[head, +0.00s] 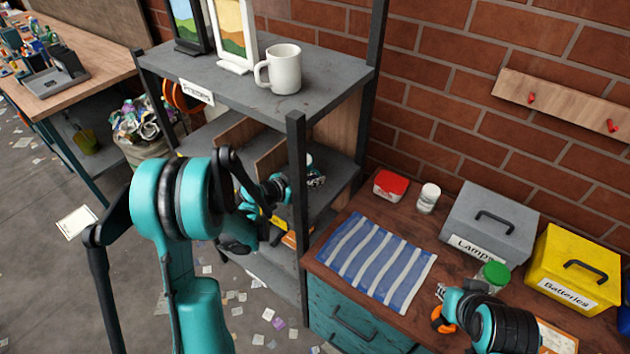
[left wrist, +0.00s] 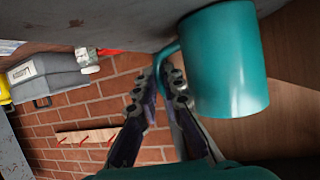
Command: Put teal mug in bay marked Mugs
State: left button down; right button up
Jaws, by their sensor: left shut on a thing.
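The teal mug (left wrist: 225,60) fills the upper right of the left wrist view, tilted in that turned picture. My left gripper (left wrist: 164,82) is shut on its handle, with the cup body beside the fingers. In the head view my left gripper (head: 312,180) reaches into the middle level of the grey shelf unit (head: 235,85), partly hidden by its front post; I cannot make out the mug clearly there. No label reading Mugs shows. My right gripper (head: 440,298) is low at the right, over the workbench; its fingers are too small to judge.
Wooden dividers (head: 270,160) split the middle shelf. A white mug (head: 284,69) and picture frames (head: 235,35) stand on the top board. The workbench holds a striped cloth (head: 372,262), a grey Lamps box (head: 490,222), a yellow Batteries box (head: 575,268) and a red-lidded box (head: 391,185).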

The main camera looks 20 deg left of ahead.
pick_arm(q)
jog(key=c, duration=2)
grip_release()
jog(key=shift+f, duration=0.1)
jog(key=o, duration=0.4)
jog(key=shift+c, duration=0.2)
jog(key=shift+r, duration=0.2)
jog(key=p+v, duration=0.2)
jog(key=v, duration=1)
jog(key=shift+p, duration=0.3)
